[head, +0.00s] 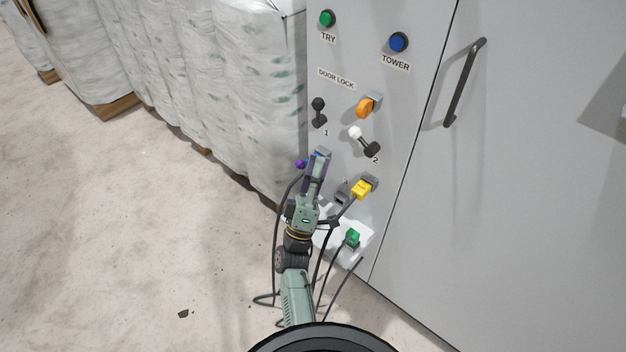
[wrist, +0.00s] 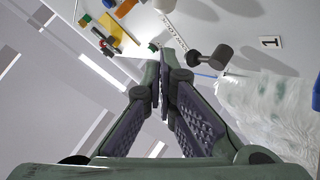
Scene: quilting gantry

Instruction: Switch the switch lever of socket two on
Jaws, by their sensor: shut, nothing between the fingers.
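The lever (head: 363,140) beside the label 2 is on the grey cabinet panel, with a white knob at its upper left and a dark end at its lower right. A dark lever (head: 318,110) stands above the label 1, to its left. A dark lever also shows near a label 1 in the wrist view (wrist: 215,58). My gripper (head: 319,156) is in front of the panel, below the label 1 and lower left of lever 2. In the wrist view its fingers (wrist: 164,62) are shut together and empty. It appears apart from both levers.
An orange part (head: 366,106) sits just above lever 2. A yellow plug (head: 362,189) with a cable is below it, and a green plug (head: 352,238) sits lower. A door handle (head: 465,82) stands out at right. Wrapped pallets (head: 220,80) stand at left.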

